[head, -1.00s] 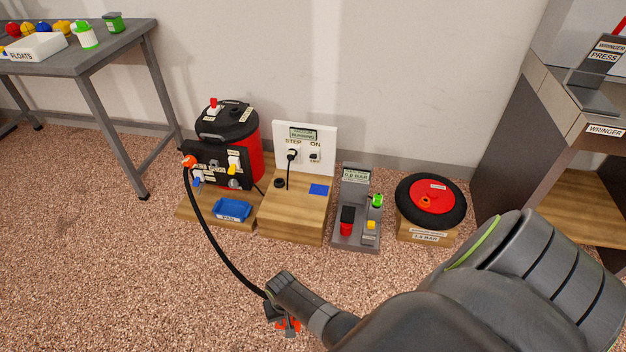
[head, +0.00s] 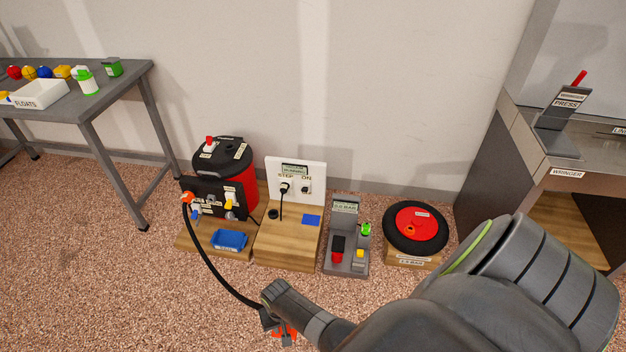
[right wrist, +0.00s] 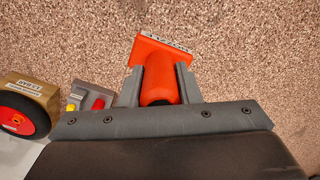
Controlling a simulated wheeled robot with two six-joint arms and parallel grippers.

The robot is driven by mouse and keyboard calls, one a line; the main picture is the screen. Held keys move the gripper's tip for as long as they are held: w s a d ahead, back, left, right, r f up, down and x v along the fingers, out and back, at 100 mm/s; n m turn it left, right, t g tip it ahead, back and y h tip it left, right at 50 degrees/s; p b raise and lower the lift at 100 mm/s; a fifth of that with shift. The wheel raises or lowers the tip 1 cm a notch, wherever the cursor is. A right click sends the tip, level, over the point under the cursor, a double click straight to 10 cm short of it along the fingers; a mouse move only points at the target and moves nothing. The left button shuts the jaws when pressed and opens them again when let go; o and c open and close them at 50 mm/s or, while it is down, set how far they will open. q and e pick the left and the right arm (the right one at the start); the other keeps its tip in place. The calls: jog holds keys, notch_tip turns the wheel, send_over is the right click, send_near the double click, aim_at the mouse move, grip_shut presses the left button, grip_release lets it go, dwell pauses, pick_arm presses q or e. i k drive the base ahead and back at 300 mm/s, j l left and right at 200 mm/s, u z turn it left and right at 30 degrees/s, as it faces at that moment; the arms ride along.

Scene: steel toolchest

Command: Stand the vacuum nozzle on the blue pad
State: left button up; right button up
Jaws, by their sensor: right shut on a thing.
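The orange vacuum nozzle (right wrist: 161,72) is held between the fingers of my right gripper (right wrist: 160,90) in the right wrist view. In the head view the right gripper (head: 277,325) is low in the middle, over the floor, and only a bit of the nozzle's orange shows beside it. A black hose runs from the nozzle end up to the red and black vacuum (head: 222,170). The blue pad (head: 311,220) lies flat and bare on the wooden block (head: 287,249) in front of the white socket panel. The gripper is nearer to me than the pad, apart from it. My left gripper is out of view.
A blue tray (head: 229,240) sits left of the block. A grey pump stand (head: 345,255) and a wheel on a box (head: 415,229) stand to its right. A steel table (head: 112,99) is at the left, a wringer bench (head: 508,170) at the right. The floor in front is clear.

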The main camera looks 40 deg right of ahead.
aim_at(316, 226)
jog(key=i+l+z, duration=0.3)
jog(key=i+l, duration=0.5)
jog(key=i+l+z, duration=0.25)
jog(key=i+l, duration=0.55)
jog(key=i, duration=0.1)
